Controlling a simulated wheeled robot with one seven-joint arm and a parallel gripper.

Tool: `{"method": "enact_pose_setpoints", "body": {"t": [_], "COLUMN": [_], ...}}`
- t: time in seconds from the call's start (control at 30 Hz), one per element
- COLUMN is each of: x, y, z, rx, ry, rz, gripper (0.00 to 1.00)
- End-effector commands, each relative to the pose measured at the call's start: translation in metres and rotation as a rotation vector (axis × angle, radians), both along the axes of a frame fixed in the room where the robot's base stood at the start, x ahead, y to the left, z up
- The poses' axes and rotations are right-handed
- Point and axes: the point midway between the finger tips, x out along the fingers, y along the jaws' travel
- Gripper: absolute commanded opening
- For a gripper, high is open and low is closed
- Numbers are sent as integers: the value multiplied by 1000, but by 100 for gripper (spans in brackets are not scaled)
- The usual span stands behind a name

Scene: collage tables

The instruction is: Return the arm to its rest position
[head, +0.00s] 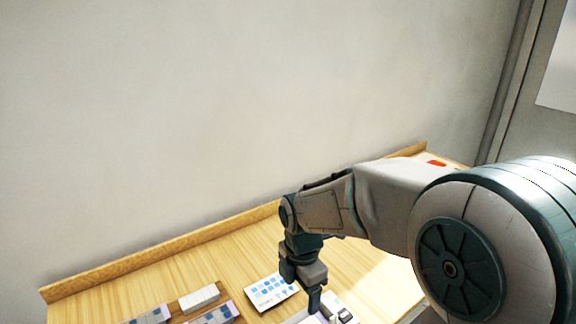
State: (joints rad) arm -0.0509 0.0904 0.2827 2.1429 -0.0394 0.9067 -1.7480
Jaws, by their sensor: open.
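My gripper (314,300) hangs down from my arm, which reaches in from the right over the wooden table (225,262). It points down above the table near the bottom edge of the head view. It is open, and I see nothing held in it. A white card with blue squares (270,290) lies on the table just left of it. A pale item with grey parts (345,313) lies just right of the fingertips, partly cut off by the frame edge.
A white block (200,298) and blue-patterned pieces (152,316) lie at the lower left. A small red item (437,162) is at the table's far right. A raised wooden edge (160,252) runs along the wall. Table surface left of my arm is clear towards the back.

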Motion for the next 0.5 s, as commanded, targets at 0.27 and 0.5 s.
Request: {"method": "enact_pose_setpoints", "body": {"t": [0.27,0.5], "x": [-27,-59], "y": [-38,-72], "z": [27,46], "rx": [6,65], "ry": [-76,-139], "rz": [-530,-1089], "gripper": [72,72]}}
